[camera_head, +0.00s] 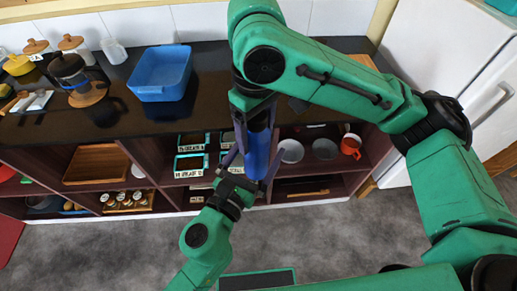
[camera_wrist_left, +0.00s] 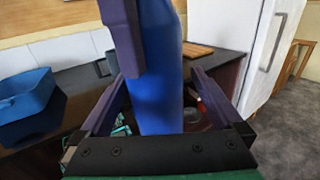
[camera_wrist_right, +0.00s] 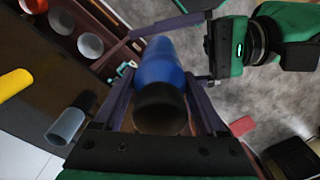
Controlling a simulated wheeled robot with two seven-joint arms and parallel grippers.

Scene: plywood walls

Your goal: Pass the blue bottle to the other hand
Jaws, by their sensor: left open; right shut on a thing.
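The blue bottle (camera_head: 257,153) hangs upright in front of the counter's edge, held from above by my right gripper (camera_head: 256,118). In the right wrist view the bottle (camera_wrist_right: 161,80) lies between the fingers of the right gripper (camera_wrist_right: 163,100), its dark cap end nearest the camera. My left gripper (camera_head: 247,172) is below, open, with its fingers on either side of the bottle's lower part. In the left wrist view the bottle (camera_wrist_left: 160,85) stands between the open left fingers (camera_wrist_left: 160,100), and a right finger overlaps its upper part. Contact with the left fingers cannot be told.
A blue basin (camera_head: 160,75) stands on the dark counter (camera_head: 120,108). A French press (camera_head: 75,75) and several jars are at the left. Open shelves below hold small boxes (camera_head: 190,163), bowls (camera_head: 291,151) and a red mug (camera_head: 350,146). A white fridge (camera_head: 440,45) is at the right.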

